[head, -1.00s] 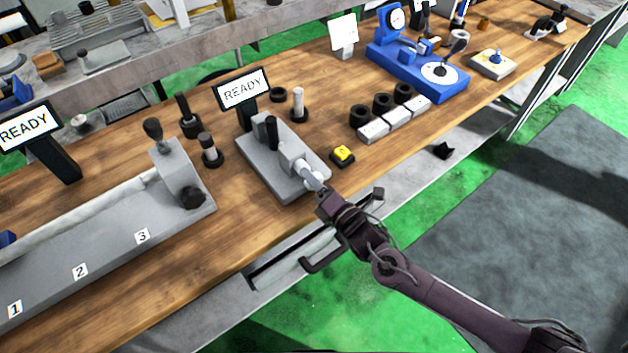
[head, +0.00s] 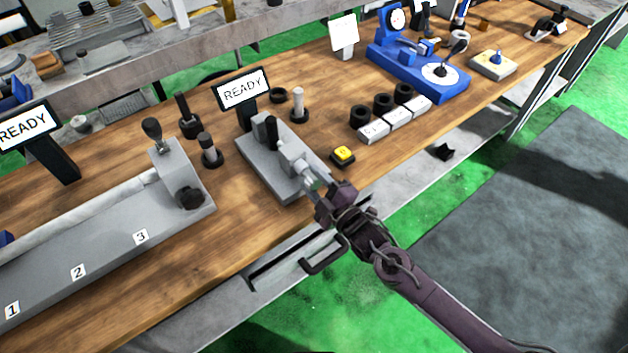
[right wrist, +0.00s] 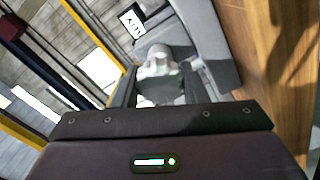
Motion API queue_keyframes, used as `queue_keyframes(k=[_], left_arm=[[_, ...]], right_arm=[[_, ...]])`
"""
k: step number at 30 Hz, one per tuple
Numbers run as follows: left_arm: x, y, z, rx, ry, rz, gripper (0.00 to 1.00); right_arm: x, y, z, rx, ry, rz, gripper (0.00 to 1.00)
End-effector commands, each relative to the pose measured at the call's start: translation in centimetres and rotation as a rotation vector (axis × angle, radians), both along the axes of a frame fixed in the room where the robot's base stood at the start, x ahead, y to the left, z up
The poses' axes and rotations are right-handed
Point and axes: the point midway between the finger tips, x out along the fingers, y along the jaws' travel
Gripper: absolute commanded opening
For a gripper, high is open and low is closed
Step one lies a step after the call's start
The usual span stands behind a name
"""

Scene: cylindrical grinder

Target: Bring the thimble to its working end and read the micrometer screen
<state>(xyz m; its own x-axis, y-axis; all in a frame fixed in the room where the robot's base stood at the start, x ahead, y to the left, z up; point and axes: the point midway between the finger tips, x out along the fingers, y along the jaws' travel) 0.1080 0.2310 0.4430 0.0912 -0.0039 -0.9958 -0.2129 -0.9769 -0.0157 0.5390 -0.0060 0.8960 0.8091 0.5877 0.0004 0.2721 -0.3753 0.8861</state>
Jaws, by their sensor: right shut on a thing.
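The micrometer (head: 275,160) is a grey block fixture on the wooden bench, with a dark peg standing on it. Its screen (head: 242,88) behind it reads READY. The pale grey thimble (head: 312,178) sticks out from its front right end. My right gripper (head: 325,192) is shut on the thimble there. In the right wrist view the thimble (right wrist: 160,72) sits between the two dark fingers, with the grey fixture (right wrist: 205,35) beyond and a small screen (right wrist: 132,20) at the top. My left gripper is not in view.
A yellow button (head: 343,154) sits just right of the micrometer. White blocks with black rings (head: 400,116) and a blue gauge stand (head: 420,70) are further right. A long grey fixture (head: 110,255) is at left. A drawer handle (head: 325,254) juts below the bench edge.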

Motion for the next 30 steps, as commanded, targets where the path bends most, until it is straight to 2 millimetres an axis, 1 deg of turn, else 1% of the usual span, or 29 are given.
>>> queue_keyframes(k=[17, 30], left_arm=[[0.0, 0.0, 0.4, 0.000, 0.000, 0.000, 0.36], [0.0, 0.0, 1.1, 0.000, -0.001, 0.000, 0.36]], right_arm=[[0.0, 0.0, 0.0, 0.444, 0.326, -0.002, 0.16], [0.0, -0.1, 0.0, 0.782, 0.572, -0.002, 0.16]])
